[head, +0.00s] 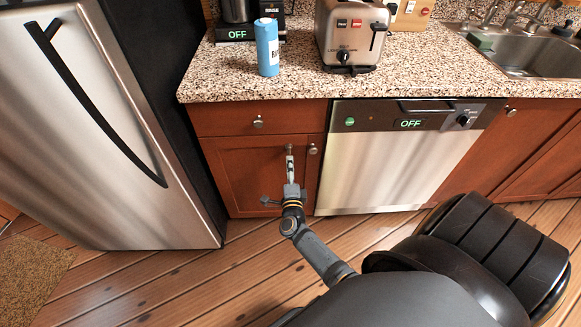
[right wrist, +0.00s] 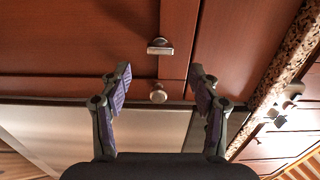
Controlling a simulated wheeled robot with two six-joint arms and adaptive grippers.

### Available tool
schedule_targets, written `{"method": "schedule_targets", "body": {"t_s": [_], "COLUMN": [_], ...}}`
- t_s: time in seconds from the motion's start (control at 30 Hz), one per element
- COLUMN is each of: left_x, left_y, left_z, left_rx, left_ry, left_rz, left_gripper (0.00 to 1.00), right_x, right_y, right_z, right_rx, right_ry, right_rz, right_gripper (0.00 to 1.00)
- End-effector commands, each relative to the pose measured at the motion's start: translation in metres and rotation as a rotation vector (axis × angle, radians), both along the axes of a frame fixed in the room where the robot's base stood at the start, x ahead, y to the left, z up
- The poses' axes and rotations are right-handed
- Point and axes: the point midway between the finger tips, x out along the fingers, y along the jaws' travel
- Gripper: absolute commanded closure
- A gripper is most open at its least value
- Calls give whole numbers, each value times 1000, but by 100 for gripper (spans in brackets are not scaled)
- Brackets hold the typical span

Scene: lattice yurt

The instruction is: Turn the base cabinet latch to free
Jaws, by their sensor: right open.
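The base cabinet door (head: 238,172) is reddish-brown wood and closed, left of the dishwasher. In the right wrist view a small metal latch (right wrist: 160,46) with a flat bar-shaped handle sits on the wood, next to a round metal knob (right wrist: 158,97). In the head view the latch (head: 289,148) shows just beyond my right gripper (head: 290,168), with the knob (head: 312,149) to its right. In the wrist view my right gripper (right wrist: 160,76) is open and empty. Its fingers are apart on either side of the latch and knob line, touching neither as far as I can tell. My left gripper is not in view.
A steel dishwasher (head: 384,160) with an OFF display stands right of the cabinet, a steel fridge (head: 85,130) left of it. A drawer (head: 222,120) with a knob is above the door. The granite counter (head: 213,83) holds a blue can (head: 267,50) and a toaster (head: 345,45).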

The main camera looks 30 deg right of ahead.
Motion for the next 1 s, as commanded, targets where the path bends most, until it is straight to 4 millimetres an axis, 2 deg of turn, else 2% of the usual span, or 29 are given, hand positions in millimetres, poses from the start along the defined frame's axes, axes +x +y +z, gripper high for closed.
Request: {"method": "schedule_targets", "body": {"t_s": [0.1,0.3,0.83,0.87,0.93,0.97,1.0], "left_x": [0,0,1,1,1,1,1], "left_y": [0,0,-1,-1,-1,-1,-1], "left_z": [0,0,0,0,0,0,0], "left_rx": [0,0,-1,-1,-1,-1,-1], "left_ry": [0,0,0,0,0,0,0], "left_rz": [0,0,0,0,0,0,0], "left_gripper": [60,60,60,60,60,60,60], "right_x": [-21,-37,-37,-38,-39,-41,-45], "right_y": [12,22,23,24,31,35,44], "right_z": [-1,0,-1,-3,-21,-34,-57], "right_rx": [1,-2,-4,-12,-60,-96,-157], "right_ry": [2,1,3,13,79,126,207], "right_rz": [-1,0,2,9,54,86,144], "right_gripper": [38,38,38,38,38,38,38]}}
